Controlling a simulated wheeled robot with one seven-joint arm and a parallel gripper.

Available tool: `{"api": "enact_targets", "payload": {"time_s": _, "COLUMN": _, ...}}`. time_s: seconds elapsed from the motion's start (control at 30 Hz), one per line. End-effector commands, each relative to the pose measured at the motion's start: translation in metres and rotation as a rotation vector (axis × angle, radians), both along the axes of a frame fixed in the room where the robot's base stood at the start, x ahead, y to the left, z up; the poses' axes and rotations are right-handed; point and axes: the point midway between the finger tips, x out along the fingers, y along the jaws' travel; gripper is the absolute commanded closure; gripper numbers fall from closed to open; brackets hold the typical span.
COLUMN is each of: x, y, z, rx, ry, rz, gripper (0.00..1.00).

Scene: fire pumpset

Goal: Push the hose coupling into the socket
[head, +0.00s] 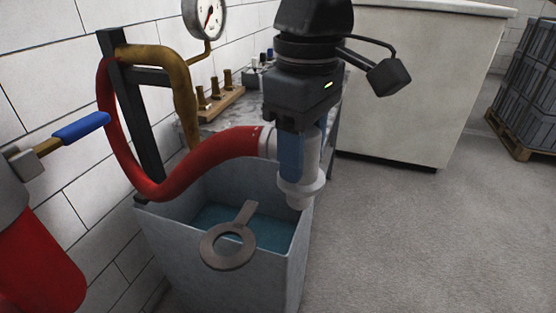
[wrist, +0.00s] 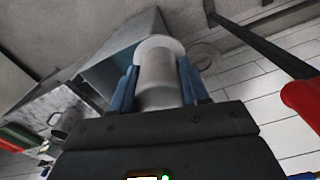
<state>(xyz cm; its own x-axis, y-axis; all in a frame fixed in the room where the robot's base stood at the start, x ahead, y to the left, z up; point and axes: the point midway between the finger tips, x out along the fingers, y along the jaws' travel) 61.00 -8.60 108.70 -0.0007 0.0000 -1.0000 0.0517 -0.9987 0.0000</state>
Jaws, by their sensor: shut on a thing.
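The pale grey hose coupling (head: 300,190) is at the end of the red hose (head: 205,163). My gripper (head: 303,155) points down with its blue fingers shut on the coupling, above the right rim of a grey tank. The wrist view shows the coupling (wrist: 158,62) between both fingers of my gripper (wrist: 158,88), its wide end facing away from my gripper. The coupling is apart from any socket that I can see. I cannot make out the socket in either view.
The open grey tank (head: 297,262) holds blue-green water, with a flat ring spanner (head: 228,246) at its front. A brass pipe (head: 180,85) and gauge (head: 204,18) stand behind. A red body with a blue-handled lever (head: 82,126) is at left.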

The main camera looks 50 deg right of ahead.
Motion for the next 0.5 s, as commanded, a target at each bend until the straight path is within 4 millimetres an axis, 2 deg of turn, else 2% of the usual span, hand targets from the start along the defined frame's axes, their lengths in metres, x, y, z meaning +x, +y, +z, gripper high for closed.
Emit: {"api": "enact_targets", "payload": {"time_s": 0.5, "x": -0.002, "y": -0.003, "z": 0.023, "rx": 0.0, "ry": -0.001, "rz": 0.001, "gripper": 1.0}}
